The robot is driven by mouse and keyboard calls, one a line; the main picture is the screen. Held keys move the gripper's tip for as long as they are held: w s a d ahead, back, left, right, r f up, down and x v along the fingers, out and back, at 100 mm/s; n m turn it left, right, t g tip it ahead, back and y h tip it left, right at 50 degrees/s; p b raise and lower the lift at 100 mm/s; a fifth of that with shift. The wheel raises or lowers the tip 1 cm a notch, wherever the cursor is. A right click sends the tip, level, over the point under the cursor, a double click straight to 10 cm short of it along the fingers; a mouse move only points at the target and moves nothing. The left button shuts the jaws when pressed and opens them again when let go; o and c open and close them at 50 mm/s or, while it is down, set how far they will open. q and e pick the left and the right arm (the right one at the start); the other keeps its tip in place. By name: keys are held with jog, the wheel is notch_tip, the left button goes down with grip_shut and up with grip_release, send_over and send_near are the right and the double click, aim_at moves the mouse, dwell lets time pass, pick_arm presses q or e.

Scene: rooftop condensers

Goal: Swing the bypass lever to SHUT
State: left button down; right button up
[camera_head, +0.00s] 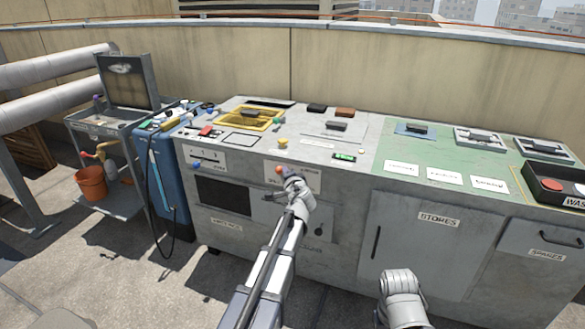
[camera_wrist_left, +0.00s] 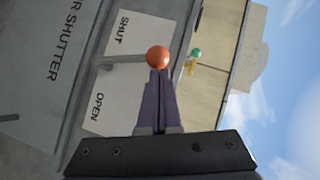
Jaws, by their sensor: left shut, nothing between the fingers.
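The bypass lever shows in the left wrist view as a grey rod (camera_wrist_left: 125,60) with an orange ball knob (camera_wrist_left: 158,57). Its white plate (camera_wrist_left: 120,75) reads SHUT at one end and OPEN at the other; the rod lies between the two words. In the head view the knob (camera_head: 279,169) is at the upper front of the grey cabinet. My left gripper (camera_head: 287,176) is shut and empty, its fingertips (camera_wrist_left: 159,73) right at the knob on the OPEN side. I cannot tell whether they touch.
A grey-green bench (camera_head: 330,146) carries a yellow-edged tray (camera_head: 268,122), labels and small parts. A blue unit (camera_head: 168,175) with a hanging hose and a trolley with an orange bucket (camera_head: 91,183) stand left. Floor in front is clear.

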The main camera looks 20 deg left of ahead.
pick_arm(q)
jog(key=shift+a, duration=1.2)
pick_arm(e)
jog(key=shift+d+r, duration=0.1)
